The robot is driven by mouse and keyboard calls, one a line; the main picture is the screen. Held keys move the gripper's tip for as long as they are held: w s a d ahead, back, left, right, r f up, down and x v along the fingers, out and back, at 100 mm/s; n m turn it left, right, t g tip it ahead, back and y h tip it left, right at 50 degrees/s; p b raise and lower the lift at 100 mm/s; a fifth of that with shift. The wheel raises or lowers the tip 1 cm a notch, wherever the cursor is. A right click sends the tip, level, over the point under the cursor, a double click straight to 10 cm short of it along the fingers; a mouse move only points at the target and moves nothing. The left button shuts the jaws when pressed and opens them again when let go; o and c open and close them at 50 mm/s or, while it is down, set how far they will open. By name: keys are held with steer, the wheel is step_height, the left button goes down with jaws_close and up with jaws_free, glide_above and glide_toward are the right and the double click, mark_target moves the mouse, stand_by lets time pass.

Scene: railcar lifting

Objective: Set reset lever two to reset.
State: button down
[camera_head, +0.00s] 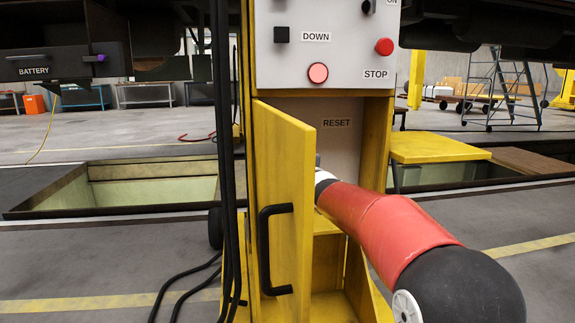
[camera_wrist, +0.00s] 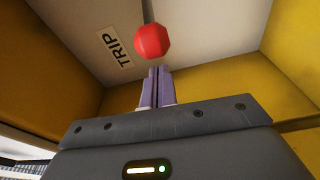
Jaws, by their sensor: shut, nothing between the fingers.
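The reset lever shows in the wrist view as a red faceted knob (camera_wrist: 152,41), with a pale stem just above it in the picture. My gripper (camera_wrist: 157,72) is shut and empty, its purple-grey fingertips just below the knob in the picture. I cannot tell whether they touch it. A TRIP label (camera_wrist: 115,49) is on the panel to the left of the knob. In the head view a RESET label (camera_head: 336,123) is on the recess's back panel. The lever and my fingers are hidden there behind the open yellow door (camera_head: 283,180) and my arm.
Yellow walls (camera_wrist: 205,64) enclose the recess closely around my gripper. The door has a black handle (camera_head: 266,250). Above is a grey control box (camera_head: 345,50) with DOWN and STOP buttons. Black cables (camera_head: 222,130) hang left of the door. Floor pits (camera_head: 150,190) lie behind.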

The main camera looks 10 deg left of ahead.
steer(key=shift+d+f, duration=0.2)
steer(key=shift+d, duration=0.45)
